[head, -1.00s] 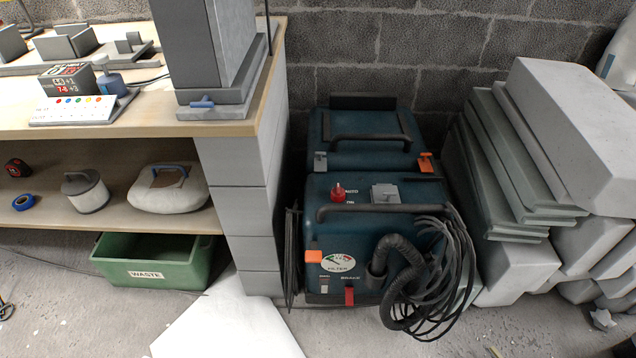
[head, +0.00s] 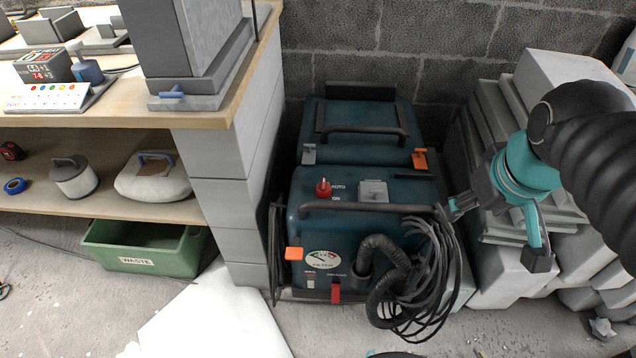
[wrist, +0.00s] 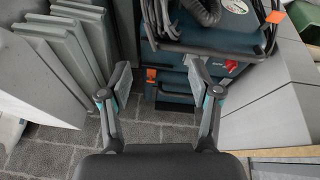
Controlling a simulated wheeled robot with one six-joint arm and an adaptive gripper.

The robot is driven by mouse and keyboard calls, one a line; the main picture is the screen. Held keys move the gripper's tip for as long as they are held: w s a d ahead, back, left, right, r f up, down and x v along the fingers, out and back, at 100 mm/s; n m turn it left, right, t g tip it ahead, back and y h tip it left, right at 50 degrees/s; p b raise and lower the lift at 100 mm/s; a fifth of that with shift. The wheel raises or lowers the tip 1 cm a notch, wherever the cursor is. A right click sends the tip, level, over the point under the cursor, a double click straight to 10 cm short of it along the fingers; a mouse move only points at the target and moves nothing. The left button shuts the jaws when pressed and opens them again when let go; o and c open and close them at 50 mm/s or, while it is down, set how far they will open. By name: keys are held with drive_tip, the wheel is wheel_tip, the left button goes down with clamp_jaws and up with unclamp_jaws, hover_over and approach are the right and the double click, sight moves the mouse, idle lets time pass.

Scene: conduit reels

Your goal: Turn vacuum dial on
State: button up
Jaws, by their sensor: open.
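The vacuum (head: 360,240) is a dark teal box on the floor between the shelf unit and stacked grey slabs. Its red dial (head: 323,187) is on the top at the left, beside the printed words AUTO and ON. Where the dial points is too small to tell. In the wrist view a red knob (wrist: 231,65), seemingly the dial, shows right of the jaws. My gripper (head: 497,235) is open and empty, at the right of the vacuum near the hose. It is apart from the dial. In the wrist view my gripper (wrist: 158,72) has its fingers spread wide.
A black handle (head: 365,207) crosses the vacuum's top in front of the dial. A hose and coiled cable (head: 415,275) hang at its right front. Grey slabs (head: 500,225) are stacked right, below my arm. The shelf unit (head: 220,170) stands close on the left. A block wall is behind.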

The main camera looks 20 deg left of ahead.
drive_tip(key=w+a+n+g, duration=0.2)
drive_tip(key=w+a+n, duration=0.4)
drive_tip(key=w+a, duration=0.15)
drive_tip(key=n+g+b, duration=0.2)
drive_tip(key=n, duration=0.8)
hover_over(324, 183)
wheel_tip(324, 183, down, 6)
drive_tip(key=f, duration=0.1)
drive_tip(key=shift+h, duration=0.3)
wheel_tip(324, 183, down, 12)
drive_tip(key=shift+f+b, duration=0.25)
drive_tip(key=shift+b, duration=0.5)
drive_tip(key=c, duration=1.1)
